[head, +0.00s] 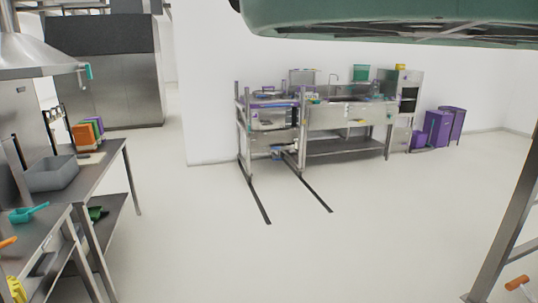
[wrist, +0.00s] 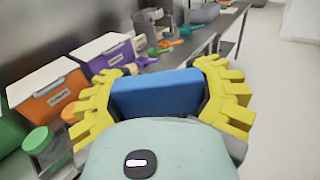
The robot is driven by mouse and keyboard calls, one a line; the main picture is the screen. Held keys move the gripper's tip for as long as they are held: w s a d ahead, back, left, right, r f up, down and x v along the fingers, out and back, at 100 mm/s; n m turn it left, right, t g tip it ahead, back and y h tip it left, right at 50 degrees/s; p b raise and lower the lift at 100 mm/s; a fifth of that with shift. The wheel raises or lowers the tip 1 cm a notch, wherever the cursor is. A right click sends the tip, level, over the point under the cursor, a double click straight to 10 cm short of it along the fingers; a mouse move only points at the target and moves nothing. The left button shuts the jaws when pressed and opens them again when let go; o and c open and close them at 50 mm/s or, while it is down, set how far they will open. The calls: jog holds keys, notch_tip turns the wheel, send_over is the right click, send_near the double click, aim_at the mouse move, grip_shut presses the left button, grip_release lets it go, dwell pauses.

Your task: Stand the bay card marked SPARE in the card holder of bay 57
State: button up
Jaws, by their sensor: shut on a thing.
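In the wrist view, my gripper (wrist: 163,72) has yellow ribbed fingers, shut on a blue slab-like thing (wrist: 158,95). The slab's face shows no readable marking, so I cannot tell whether it is the SPARE card. The gripper is above or beside a steel counter. No card holder and no number 57 can be made out in either view. In the head view, two dark floor strips (head: 316,193) run out from a steel rack (head: 243,130) by the far wall. My gripper does not show in the head view.
In the wrist view, an orange bin (wrist: 50,100) and a purple bin (wrist: 103,58) with pale lids stand left. In the head view, a steel counter (head: 92,168) holds a grey tub (head: 52,175). A sink bench (head: 345,118) and purple bins (head: 437,128) stand far. The middle floor is clear.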

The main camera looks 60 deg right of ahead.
jog(key=shift+s+a+r+p, duration=0.1)
jog(key=shift+s+r+p, duration=0.15)
jog(key=shift+r+p, duration=0.8)
jog(key=s+r+p, duration=0.3)
jog(key=r+p, duration=1.3)
jog(key=p, duration=0.1)
jog(key=s+r+p, duration=0.3)
jog(key=r+p, duration=1.4)
jog(key=p, duration=0.1)
jog(key=shift+s, duration=0.35)
